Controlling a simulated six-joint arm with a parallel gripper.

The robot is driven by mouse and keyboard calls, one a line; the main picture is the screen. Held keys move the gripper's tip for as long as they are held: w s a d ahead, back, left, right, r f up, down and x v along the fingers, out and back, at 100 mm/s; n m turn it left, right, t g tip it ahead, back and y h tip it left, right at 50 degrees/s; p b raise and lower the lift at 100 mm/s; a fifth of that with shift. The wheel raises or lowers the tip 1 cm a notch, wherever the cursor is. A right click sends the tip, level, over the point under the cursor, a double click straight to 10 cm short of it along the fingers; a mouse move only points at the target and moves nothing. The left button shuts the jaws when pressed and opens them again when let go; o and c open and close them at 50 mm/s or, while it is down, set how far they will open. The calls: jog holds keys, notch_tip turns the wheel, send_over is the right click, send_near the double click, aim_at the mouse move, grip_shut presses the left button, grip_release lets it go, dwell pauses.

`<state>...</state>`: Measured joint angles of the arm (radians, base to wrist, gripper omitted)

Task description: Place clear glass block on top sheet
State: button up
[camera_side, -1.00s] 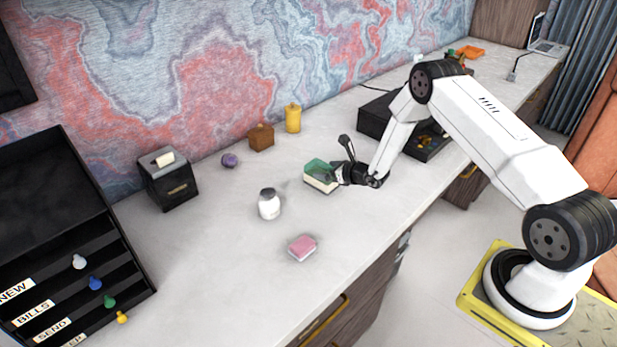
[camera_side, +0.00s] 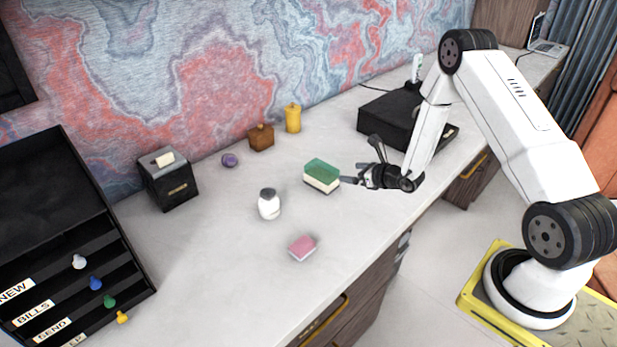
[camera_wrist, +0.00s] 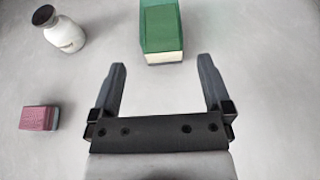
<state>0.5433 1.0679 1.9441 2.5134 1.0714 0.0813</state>
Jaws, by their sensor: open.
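A green block (camera_side: 322,168) sits flat on a cream stack (camera_side: 320,184) in the middle of the desk. I cannot tell for sure that it is glass; no colourless block shows. In the wrist view the green block (camera_wrist: 160,28) is at top centre, with the cream edge of the stack (camera_wrist: 164,58) below it. My gripper (camera_side: 360,161) is open and empty, to the right of the stack and apart from it. In the wrist view both fingers of my gripper (camera_wrist: 162,63) are spread, with bare desk between them.
A white jar (camera_side: 269,204) and a pink block (camera_side: 302,247) stand left of and in front of the stack. Behind are a purple ball (camera_side: 229,160), brown box (camera_side: 261,137) and yellow canister (camera_side: 293,118). A black box (camera_side: 392,118) is at right; black sorter (camera_side: 70,240) at left.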

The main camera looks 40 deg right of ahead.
jog(key=shift+v, duration=1)
jog(key=s+a+r+n+g+y, duration=0.3)
jog(key=a+n+g+y, duration=0.1)
jog(key=a+n, duration=0.35)
jog(key=s+a+r+n+g+y, duration=0.3)
jog(key=a+n, duration=0.3)
jog(key=a, duration=0.3)
jog(key=s+r+n+g+h, duration=0.2)
jog(key=s+r+n+h, duration=0.2)
jog(key=n, duration=0.7)
jog(key=s+a+r+n+g+h, duration=0.1)
jog(key=s+r+n+h, duration=0.2)
jog(key=s+n, duration=0.4)
jog(key=r+n, duration=0.1)
jog(key=n, duration=0.3)
jog(key=shift+s+a+r+g+h, duration=0.15)
jog(key=shift+s+a+g+h, duration=0.15)
jog(key=shift+g+h, duration=0.1)
